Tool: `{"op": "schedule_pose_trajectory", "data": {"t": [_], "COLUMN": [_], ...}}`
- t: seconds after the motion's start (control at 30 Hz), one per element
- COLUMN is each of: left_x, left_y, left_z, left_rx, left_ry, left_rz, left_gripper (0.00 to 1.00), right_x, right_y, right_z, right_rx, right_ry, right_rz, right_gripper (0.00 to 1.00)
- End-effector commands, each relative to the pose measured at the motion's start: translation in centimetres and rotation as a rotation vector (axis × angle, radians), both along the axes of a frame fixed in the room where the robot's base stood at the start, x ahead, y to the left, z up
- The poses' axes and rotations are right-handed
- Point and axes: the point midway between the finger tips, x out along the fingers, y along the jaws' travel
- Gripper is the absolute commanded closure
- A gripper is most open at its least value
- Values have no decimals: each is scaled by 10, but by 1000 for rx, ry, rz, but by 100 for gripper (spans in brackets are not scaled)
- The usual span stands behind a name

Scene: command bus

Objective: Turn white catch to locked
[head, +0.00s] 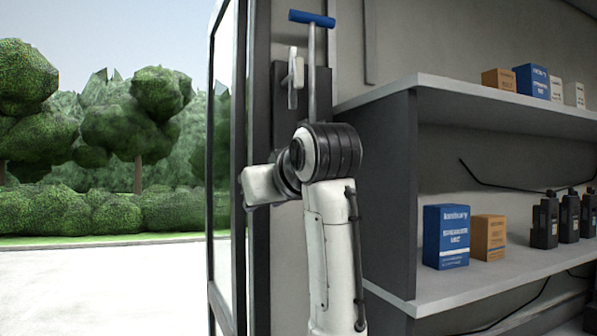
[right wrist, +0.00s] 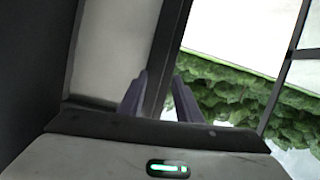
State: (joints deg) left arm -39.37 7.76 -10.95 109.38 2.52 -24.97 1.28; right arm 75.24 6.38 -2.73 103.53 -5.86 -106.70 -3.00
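The white catch (head: 294,76) is a small upright lever with a white block, mounted on the grey wall beside the dark door frame in the head view. My right arm rises in front of the wall, with its wrist bent left below the catch. The white hand end (head: 262,186) sits near the door frame, apart from the catch; its fingers are not clear there. In the right wrist view my right gripper (right wrist: 160,97) has two dark fingers apart with nothing between them. The catch is not discernible in that view. My left gripper is not in view.
A blue T-handle (head: 312,19) on a grey rod stands just right of the catch. The glazed door (head: 223,160) is at the left. Shelves (head: 395,300) at the right hold boxes (head: 446,236) and several black radios (head: 545,222).

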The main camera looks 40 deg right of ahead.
Motion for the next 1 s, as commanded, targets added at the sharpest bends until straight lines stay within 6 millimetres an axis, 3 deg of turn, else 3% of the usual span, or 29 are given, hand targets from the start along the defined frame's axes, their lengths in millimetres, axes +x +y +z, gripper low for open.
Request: {"op": "schedule_pose_trajectory", "data": {"t": [0.03, 0.2, 0.3, 0.4, 0.5, 0.63, 1.0], "left_x": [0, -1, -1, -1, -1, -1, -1], "left_y": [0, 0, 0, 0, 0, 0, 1], "left_z": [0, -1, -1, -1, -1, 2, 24], "left_rx": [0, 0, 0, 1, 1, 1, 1], "left_ry": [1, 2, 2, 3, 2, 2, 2], "left_rz": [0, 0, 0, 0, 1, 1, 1], "left_gripper": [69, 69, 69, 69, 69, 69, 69], "right_x": [-13, -62, -91, -115, -131, -133, -72], "right_y": [-3, -12, -15, -18, -19, -21, -36], "right_z": [44, 151, 194, 224, 242, 250, 251], "right_rx": [8, 31, 43, 51, 57, 60, 61], "right_ry": [-56, -188, -245, -287, -312, -322, -320], "right_rz": [-7, -24, -30, -32, -33, -33, -35], "right_gripper": [69, 69, 69, 69, 69, 69, 69]}}
